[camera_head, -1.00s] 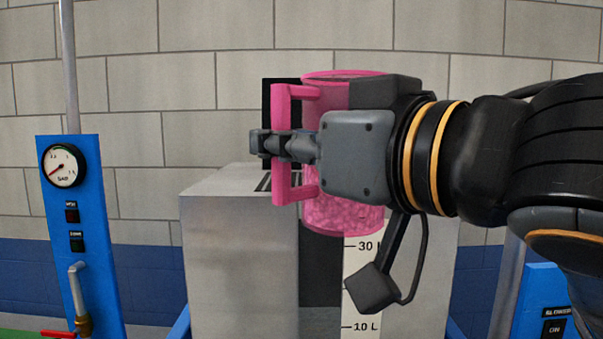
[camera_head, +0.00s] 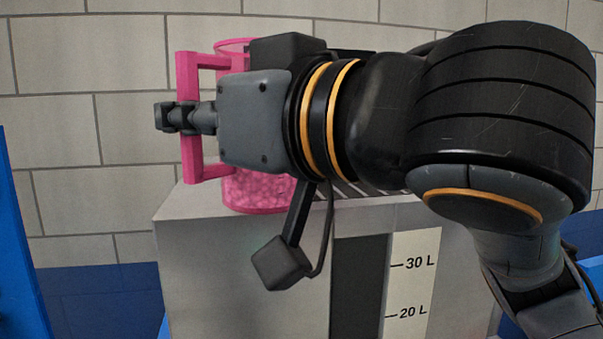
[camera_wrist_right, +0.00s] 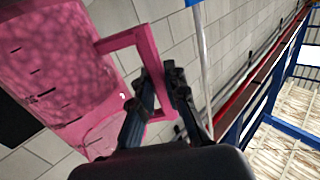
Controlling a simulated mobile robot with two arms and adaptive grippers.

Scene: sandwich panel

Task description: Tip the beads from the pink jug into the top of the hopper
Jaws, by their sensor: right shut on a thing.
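The pink jug (camera_head: 256,190) is see-through and upright, with pink beads in its lower part. My right gripper (camera_head: 178,118) is shut on the jug's handle (camera_head: 189,160); the wrist view also shows the fingers (camera_wrist_right: 160,92) around the handle and the jug (camera_wrist_right: 60,75) to the left. The hopper (camera_head: 235,260) is a grey box with a dark window and a litre scale on its front. The jug appears in front of or over the hopper's top left part. Part of a slotted top (camera_head: 350,190) shows behind my arm, which hides most of it. My left gripper is not in view.
A blue panel (camera_head: 18,240) stands at the left edge of the head view. A block wall (camera_head: 90,120) is behind the hopper. In the wrist view a grey pole (camera_wrist_right: 203,60) and a red pipe (camera_wrist_right: 255,75) show beyond the gripper.

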